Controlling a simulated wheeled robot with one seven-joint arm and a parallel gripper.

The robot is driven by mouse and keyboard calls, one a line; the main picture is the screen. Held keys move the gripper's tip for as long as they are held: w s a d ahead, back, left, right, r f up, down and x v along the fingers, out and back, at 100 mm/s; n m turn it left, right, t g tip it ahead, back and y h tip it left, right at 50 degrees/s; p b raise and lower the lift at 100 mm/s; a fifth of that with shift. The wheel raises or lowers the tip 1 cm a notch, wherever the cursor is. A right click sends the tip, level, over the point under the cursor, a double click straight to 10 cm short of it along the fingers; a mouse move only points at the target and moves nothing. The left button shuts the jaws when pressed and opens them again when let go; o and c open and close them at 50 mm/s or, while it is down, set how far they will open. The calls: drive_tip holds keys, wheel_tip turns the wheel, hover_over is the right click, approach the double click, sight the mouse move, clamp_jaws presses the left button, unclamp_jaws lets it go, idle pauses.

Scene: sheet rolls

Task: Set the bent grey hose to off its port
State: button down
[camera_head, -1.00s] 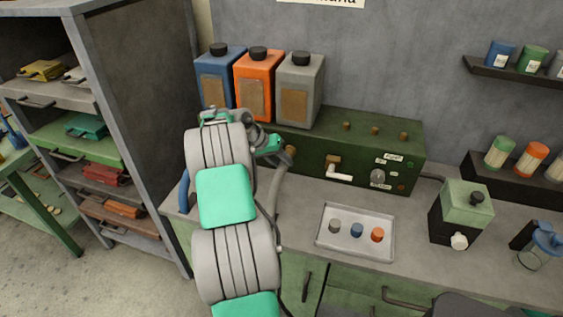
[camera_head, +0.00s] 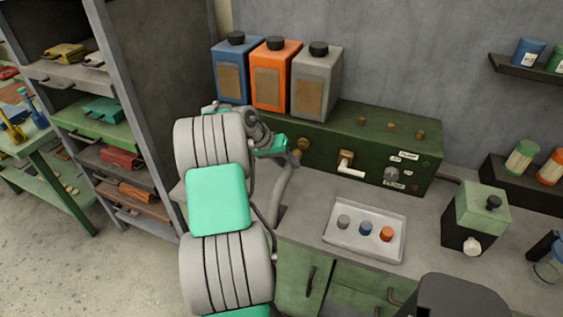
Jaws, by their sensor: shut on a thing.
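The green control box (camera_head: 420,170) stands at the back of the bench with a brass port (camera_head: 303,144) at its left end. The bent grey hose (camera_head: 281,192) curves up from the bench beside my arm to my gripper. My gripper (camera_head: 291,157) is shut on the hose's upper end, just left of and below the port. The brass port face shows, and the hose end looks apart from it, though the gap is small and partly hidden by the gripper. My arm covers the area left of the hose.
Blue, orange and grey canisters (camera_head: 318,82) stand behind my gripper. A white-handled valve (camera_head: 348,168) is right of the port. A tray (camera_head: 333,240) with three coloured caps lies on the bench in front. A green-and-black device (camera_head: 478,215) stands farther right.

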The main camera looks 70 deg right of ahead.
drive_tip(key=shift+a, duration=0.1)
drive_tip(key=c, duration=1.2)
unclamp_jaws()
drive_tip(key=shift+a, duration=0.15)
drive_tip(key=shift+c, duration=0.2)
drive_tip(key=shift+o, duration=1.1)
drive_tip(key=shift+r, duration=0.1)
drive_tip(key=v, duration=0.7)
drive_tip(key=shift+w+r+b, duration=0.15)
drive_tip(key=shift+r+b, duration=0.1)
drive_tip(key=shift+b, duration=0.05)
drive_tip(key=shift+a, duration=0.1)
